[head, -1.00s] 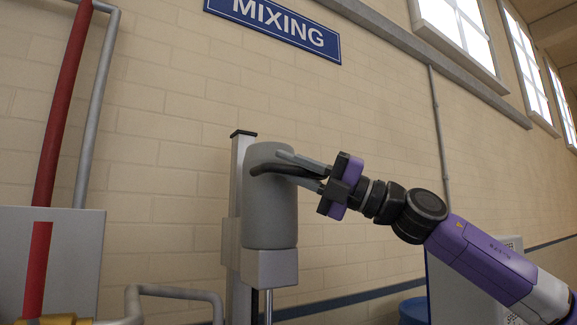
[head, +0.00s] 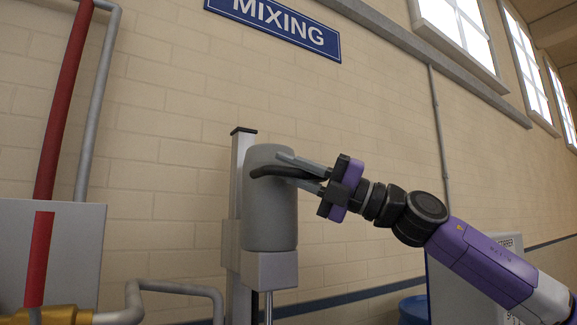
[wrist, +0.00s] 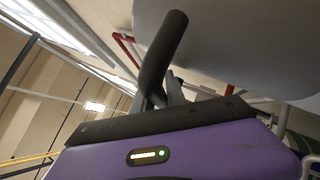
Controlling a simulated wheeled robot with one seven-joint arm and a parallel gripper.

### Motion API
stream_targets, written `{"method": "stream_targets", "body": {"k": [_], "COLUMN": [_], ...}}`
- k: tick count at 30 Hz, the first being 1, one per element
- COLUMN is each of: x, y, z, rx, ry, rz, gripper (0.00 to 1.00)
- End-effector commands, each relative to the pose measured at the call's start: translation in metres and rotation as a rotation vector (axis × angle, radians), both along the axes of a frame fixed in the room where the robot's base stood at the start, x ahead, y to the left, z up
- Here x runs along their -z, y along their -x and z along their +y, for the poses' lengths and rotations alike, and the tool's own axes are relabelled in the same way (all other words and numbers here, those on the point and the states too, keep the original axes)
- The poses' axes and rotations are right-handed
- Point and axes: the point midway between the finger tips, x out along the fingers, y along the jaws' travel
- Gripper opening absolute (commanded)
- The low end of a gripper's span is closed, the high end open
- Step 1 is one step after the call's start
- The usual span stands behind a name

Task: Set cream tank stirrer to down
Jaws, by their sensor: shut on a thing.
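The stirrer's grey cylindrical motor head (head: 270,220) sits on a box-shaped block (head: 271,269) with a thin shaft (head: 268,308) below it. It stands in front of an upright metal column (head: 240,185), near the column's top. A dark curved handle (head: 268,171) sticks out from the motor head toward my gripper. My gripper (head: 298,167) reaches in from the right and is shut on the handle. In the wrist view the dark handle (wrist: 163,58) rises between the fingers beside the grey motor head (wrist: 235,40). The tank itself is not in view.
A blue MIXING sign (head: 272,22) hangs on the brick wall above. A grey cabinet (head: 75,255) and a red pipe (head: 65,110) stand at the left, with bent grey pipes (head: 180,291) low down. A blue drum (head: 413,309) is at the lower right.

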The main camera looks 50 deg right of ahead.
Motion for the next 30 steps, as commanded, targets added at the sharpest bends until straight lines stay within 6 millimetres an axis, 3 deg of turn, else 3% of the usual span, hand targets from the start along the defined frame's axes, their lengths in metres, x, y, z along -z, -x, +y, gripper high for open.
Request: {"method": "stream_targets", "body": {"k": [1,5,21,30], "x": [0.017,0.049,0.223,0.279], "y": [0.0,0.0,0.0,0.0], "z": [0.0,0.0,0.0,0.0], "rx": [-0.002,-0.002,-0.003,-0.002], "ry": [0.0,0.0,0.0,0.001], "rz": [0.004,0.005,0.004,0.003], "gripper": [0.0,0.0,0.0,0.0]}}
